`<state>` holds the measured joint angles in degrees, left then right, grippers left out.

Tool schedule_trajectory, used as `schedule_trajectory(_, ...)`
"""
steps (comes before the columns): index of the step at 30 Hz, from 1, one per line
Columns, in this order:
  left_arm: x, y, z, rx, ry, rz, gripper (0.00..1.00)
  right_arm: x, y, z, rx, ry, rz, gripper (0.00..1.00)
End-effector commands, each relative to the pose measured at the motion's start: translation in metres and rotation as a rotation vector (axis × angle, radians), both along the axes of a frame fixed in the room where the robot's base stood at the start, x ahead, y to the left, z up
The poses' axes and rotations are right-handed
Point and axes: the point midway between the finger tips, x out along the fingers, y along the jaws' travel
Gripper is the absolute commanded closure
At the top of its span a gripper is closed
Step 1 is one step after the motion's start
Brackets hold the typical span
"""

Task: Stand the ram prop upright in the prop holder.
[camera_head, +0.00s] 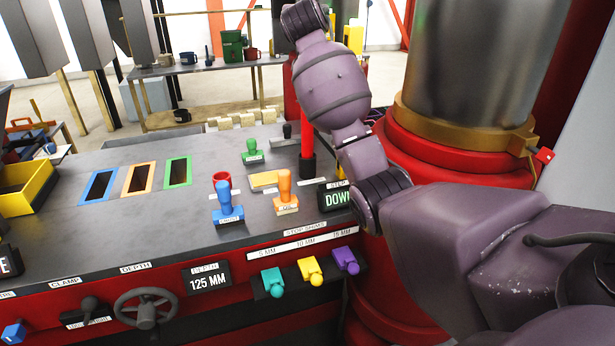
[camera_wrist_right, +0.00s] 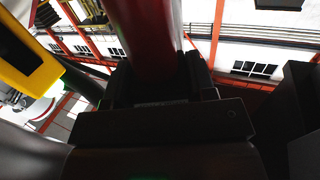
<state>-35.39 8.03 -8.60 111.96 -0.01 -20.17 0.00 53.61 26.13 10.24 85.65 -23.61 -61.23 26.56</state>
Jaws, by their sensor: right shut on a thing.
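My right gripper (camera_wrist_right: 158,75) is shut on a thick dark red bar, which I take for the ram prop (camera_wrist_right: 150,35); it runs up out of the right wrist view. In the head view my right arm rises past the top edge, so its gripper is out of frame there. A red rod with a black lower part (camera_head: 307,168) stands upright over the bench beside my arm, its upper end hidden; I cannot tell whether it is the held prop. I cannot pick out the prop holder for certain. My left gripper is not in view.
The large press cylinder (camera_head: 475,60) is at right. Coloured slots and a yellow bin (camera_head: 28,188) are at left.

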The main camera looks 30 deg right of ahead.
Motion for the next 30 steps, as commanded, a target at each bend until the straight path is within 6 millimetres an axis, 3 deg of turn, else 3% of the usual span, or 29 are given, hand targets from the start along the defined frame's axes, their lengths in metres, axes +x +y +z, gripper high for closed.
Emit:
schedule_trajectory(26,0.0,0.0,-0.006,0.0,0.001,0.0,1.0,0.0,0.0,-0.01,-0.002,-0.005,0.0,1.0)
schedule_trajectory(27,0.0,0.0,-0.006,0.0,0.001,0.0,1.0,0.0,0.0,-0.01,-0.002,-0.005,0.0,0.48)
schedule_trajectory(30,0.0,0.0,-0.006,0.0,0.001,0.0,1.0,0.0,0.0,-0.01,-0.001,-0.004,0.0,0.32)
